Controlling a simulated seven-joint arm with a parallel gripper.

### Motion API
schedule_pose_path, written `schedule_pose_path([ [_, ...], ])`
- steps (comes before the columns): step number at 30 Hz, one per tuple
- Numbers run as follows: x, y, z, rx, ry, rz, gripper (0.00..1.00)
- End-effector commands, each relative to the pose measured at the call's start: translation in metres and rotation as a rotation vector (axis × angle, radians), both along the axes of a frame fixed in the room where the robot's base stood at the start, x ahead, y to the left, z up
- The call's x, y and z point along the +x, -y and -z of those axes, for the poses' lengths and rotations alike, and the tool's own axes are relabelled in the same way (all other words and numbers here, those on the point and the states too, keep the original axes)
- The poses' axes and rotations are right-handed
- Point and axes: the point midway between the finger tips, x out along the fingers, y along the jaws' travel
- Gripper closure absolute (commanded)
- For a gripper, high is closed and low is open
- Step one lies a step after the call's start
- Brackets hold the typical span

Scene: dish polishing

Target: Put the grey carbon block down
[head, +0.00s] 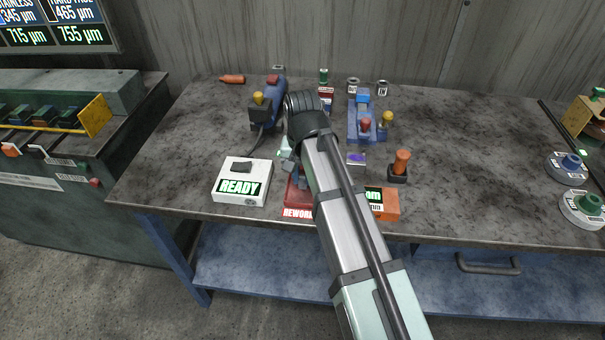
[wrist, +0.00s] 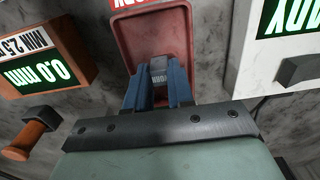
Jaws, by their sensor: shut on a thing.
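My gripper (wrist: 158,90) is shut on a small grey block (wrist: 158,70) with dark lettering, seen between its blue fingers in the wrist view. In that view the block is over the inside of the red tray (wrist: 124,30); I cannot tell whether it touches the bottom. In the head view my arm hides most of the red tray, marked REWORK (head: 297,212), and the held block cannot be made out there.
A white READY box (head: 228,198) with a dark block (head: 241,167) on top stands left of the red tray. An orange gauge box (head: 390,207) and an orange-handled tool (head: 401,163) stand to the right. A blue machine (head: 268,105) and blue fixture (head: 362,118) stand behind.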

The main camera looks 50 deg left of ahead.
Motion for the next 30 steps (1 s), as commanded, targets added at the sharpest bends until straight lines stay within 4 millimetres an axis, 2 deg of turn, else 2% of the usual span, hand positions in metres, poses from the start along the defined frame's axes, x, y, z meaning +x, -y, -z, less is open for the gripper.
schedule_pose_path([
  [3,0.000,0.000,0.003,0.000,0.000,0.000,1.00],
  [4,0.000,0.000,0.003,0.000,0.000,0.000,0.75],
  [11,0.000,0.000,0.002,0.000,0.000,0.000,0.53],
  [22,0.000,0.000,-0.003,0.001,0.001,0.000,0.52],
  [26,0.000,-0.001,-0.016,0.002,0.001,0.000,0.52],
  [30,0.001,-0.001,-0.039,0.003,0.001,0.000,0.52],
])
